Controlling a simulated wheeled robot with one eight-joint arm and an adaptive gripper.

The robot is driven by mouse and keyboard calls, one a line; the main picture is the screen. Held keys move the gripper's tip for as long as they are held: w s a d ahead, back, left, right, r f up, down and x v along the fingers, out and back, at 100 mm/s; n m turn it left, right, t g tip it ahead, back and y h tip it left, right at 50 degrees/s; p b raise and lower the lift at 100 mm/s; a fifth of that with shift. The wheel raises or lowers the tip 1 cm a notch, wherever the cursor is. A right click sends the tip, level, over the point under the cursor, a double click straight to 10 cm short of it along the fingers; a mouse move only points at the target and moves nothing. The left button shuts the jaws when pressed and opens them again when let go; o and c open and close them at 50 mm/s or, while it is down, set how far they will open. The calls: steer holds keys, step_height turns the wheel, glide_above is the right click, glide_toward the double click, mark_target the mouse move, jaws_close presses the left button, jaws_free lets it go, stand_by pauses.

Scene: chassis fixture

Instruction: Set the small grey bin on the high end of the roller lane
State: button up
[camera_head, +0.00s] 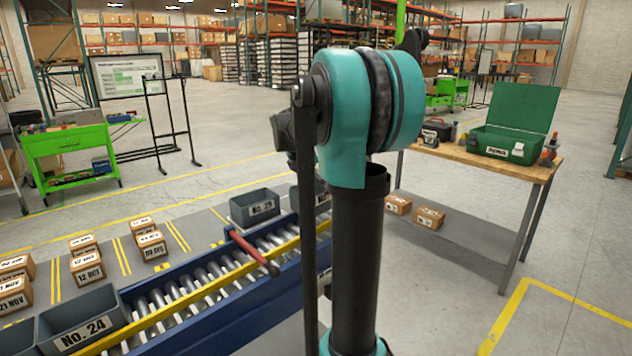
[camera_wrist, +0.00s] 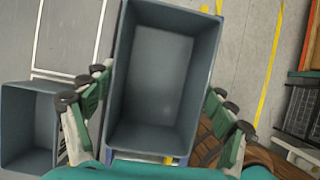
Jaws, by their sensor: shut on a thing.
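In the wrist view, an empty, open-topped grey bin (camera_wrist: 160,60) fills the space between the fingers of my gripper (camera_wrist: 155,100), which is shut on it at both sides. In the head view my arm hides the gripper. The roller lane (camera_head: 190,290), with metal rollers, a blue frame and a yellow rail, runs from lower left toward the arm. A grey bin marked No. 29 (camera_head: 262,208) is at the lane's far side. Part of another grey bin (camera_head: 322,196) shows behind my arm. I cannot tell which head-view bin is the held one.
A second grey bin (camera_wrist: 28,125) lies left of the held one in the wrist view. A red bar (camera_head: 254,253) crosses the lane. Bin No. 24 (camera_head: 82,330) and several cartons (camera_head: 87,268) are at left. A workbench (camera_head: 535,168) with a green toolbox (camera_head: 505,145) stands at right.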

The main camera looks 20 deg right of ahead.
steer(key=shift+w+d+f, duration=0.1)
steer(key=shift+d+f, duration=0.05)
steer(key=shift+f, duration=2.25)
steer(key=o, duration=1)
steer(key=shift+c, duration=0.2)
steer(key=shift+r, duration=2.25)
